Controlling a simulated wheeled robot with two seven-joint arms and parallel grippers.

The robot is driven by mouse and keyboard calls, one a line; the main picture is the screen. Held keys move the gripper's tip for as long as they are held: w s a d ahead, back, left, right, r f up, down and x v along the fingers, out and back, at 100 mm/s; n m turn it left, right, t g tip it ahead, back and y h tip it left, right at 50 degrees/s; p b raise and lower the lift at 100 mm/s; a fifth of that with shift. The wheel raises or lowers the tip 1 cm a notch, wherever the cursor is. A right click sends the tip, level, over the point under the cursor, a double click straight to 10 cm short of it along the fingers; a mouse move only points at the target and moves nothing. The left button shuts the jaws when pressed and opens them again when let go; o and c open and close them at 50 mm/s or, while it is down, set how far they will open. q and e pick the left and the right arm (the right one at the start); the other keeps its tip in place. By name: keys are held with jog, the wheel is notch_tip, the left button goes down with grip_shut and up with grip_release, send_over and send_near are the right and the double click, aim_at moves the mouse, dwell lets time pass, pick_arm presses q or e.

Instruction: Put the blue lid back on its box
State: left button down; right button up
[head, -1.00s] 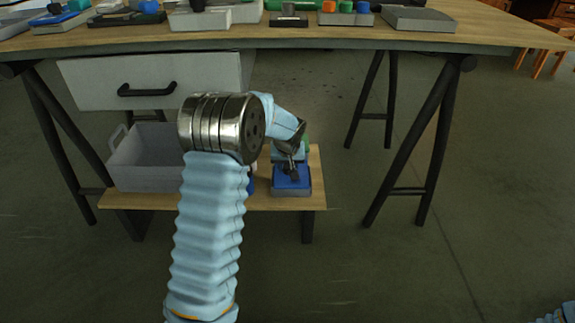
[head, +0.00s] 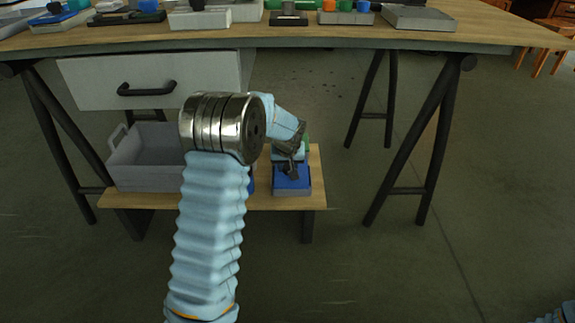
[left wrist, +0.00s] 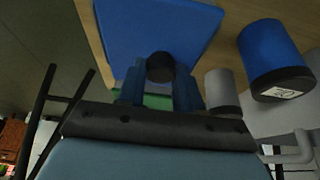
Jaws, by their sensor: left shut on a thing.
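The blue lid (head: 300,183) lies over a grey box (head: 291,193) on the low wooden shelf under the bench. It also shows in the left wrist view (left wrist: 150,28), a flat blue plate with a dark round knob (left wrist: 160,67). My left gripper (left wrist: 160,88) is shut on that knob, one finger on each side. In the head view my left gripper (head: 291,172) points down at the lid, partly hidden by my wrist. The lid looks roughly aligned with the box; I cannot tell whether it rests fully on it. My right gripper is out of view.
A grey open crate (head: 145,178) stands left on the shelf. A blue labelled cylinder (left wrist: 270,55) and a grey cylinder (left wrist: 221,88) stand near the lid. A green thing (left wrist: 150,101) lies beyond the knob. The bench top (head: 300,38) with a drawer (head: 90,85) overhangs the shelf.

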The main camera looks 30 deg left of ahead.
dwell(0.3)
pick_arm(q)
jog(key=shift+c, duration=0.9)
grip_release()
jog(key=shift+r, duration=0.1)
jog(key=shift+r+p, duration=0.65)
jog(key=shift+r, duration=0.1)
jog(key=shift+r+p, duration=1.9)
jog(key=shift+r, duration=0.8)
jog(key=shift+c, duration=0.3)
grip_shut()
